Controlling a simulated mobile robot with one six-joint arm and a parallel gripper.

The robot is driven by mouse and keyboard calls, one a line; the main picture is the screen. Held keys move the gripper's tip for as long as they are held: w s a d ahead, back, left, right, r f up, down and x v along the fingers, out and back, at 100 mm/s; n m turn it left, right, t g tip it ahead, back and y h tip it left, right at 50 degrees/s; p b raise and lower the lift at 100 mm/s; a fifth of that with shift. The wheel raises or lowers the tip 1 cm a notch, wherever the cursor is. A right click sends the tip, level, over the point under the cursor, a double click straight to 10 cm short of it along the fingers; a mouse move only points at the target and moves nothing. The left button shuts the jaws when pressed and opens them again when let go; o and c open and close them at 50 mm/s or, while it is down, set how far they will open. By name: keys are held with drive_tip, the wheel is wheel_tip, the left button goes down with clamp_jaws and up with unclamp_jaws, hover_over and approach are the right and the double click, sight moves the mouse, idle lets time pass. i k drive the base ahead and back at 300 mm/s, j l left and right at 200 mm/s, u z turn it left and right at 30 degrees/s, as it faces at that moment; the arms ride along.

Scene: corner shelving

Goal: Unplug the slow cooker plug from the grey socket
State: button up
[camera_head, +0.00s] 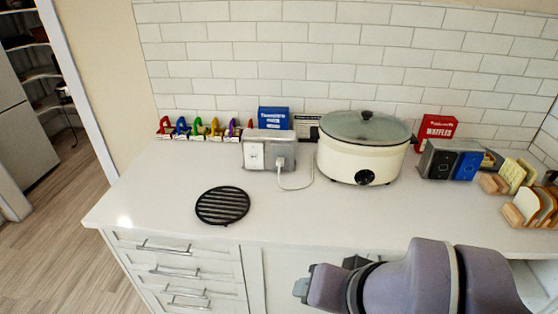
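The slow cooker (362,148) is cream with a glass lid and a dark knob, and stands on the white counter. The grey socket (269,138) is a box to its left with two white outlets on its front. The white slow cooker plug (280,163) sits in the right outlet, and its cord loops down over the counter towards the cooker. My arm reaches in at the lower right, in front of the counter. The end of my gripper (303,289) points left, below and apart from the plug. I cannot make out its fingers clearly.
A black round trivet (222,205) lies on the counter (150,190) left of the cord. A second grey box with a blue part (467,166), a red box (437,130) and bread in racks (530,205) stand to the right. The counter front is mostly clear.

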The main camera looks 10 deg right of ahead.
sight(280, 162)
drive_tip(key=i+j, duration=0.45)
drive_tip(key=j, duration=0.3)
drive_tip(key=i+j+z, duration=0.1)
drive_tip(key=i+j, duration=0.4)
drive_tip(key=j, duration=0.25)
drive_tip(key=i+j, duration=0.2)
drive_tip(key=j, duration=0.15)
drive_tip(key=i+j+z, duration=0.1)
drive_tip(key=i+j, duration=0.15)
drive_tip(key=j, duration=0.15)
